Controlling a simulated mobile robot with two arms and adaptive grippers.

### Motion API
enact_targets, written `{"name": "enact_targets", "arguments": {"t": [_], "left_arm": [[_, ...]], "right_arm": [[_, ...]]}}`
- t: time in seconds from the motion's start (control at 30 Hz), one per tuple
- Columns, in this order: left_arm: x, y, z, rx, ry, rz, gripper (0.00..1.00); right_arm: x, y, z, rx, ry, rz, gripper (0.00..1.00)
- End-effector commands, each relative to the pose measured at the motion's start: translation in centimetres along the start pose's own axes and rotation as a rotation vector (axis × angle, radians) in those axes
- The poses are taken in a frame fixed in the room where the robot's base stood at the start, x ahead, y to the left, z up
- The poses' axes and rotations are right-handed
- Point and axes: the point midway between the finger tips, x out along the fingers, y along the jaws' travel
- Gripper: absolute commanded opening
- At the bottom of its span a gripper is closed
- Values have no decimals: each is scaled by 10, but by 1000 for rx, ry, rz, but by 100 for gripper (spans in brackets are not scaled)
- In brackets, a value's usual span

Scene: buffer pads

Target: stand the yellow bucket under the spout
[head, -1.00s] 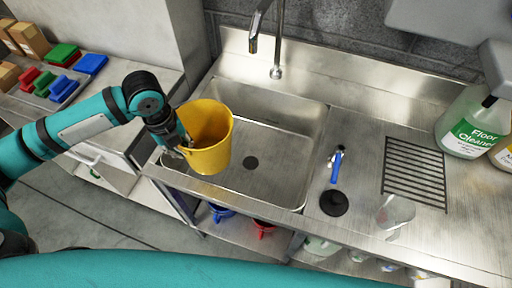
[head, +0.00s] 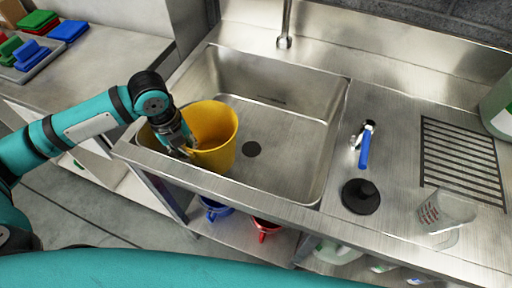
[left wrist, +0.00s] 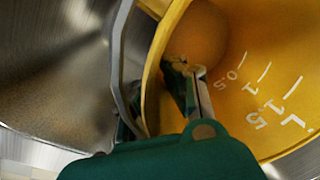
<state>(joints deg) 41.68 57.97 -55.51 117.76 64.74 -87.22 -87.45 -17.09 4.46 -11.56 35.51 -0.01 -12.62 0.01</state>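The yellow bucket (head: 222,150) is upright or nearly so over the front left of the steel sink (head: 300,145). I cannot tell whether its base touches the sink floor. My left gripper (head: 186,146) is shut on the bucket's wall at its near left side. In the left wrist view one fingertip is inside the bucket (left wrist: 270,75), beside its white scale marks, and the other is outside. The tap's upright pipe (head: 286,25) stands behind the sink; its spout is above the picture. My right gripper is not in view.
The drain (head: 251,149) lies right of the bucket. A blue-handled valve (head: 364,145), black disc (head: 360,197), clear jug (head: 445,215) and grate (head: 462,160) are on the right counter. Blue (head: 214,209) and red (head: 265,229) buckets sit below. The sink's right half is clear.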

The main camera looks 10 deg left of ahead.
Motion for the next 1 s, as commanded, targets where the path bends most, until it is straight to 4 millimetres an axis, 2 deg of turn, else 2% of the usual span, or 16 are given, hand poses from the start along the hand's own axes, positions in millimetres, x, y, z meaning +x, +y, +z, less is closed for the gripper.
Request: {"name": "enact_targets", "arguments": {"t": [0.03,0.17,0.5,0.7,0.83,1.0], "left_arm": [[6,-1,0,0,-1,-2,0],[9,-14,2,1,1,-6,0],[24,-101,16,1,0,-5,0],[34,-142,24,1,-1,-2,0],[36,-154,26,0,-1,-2,0],[47,-154,26,0,1,1,0]], "right_arm": [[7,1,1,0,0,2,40],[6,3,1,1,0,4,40],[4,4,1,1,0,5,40],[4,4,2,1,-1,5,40],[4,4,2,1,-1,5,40],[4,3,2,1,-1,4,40]]}}
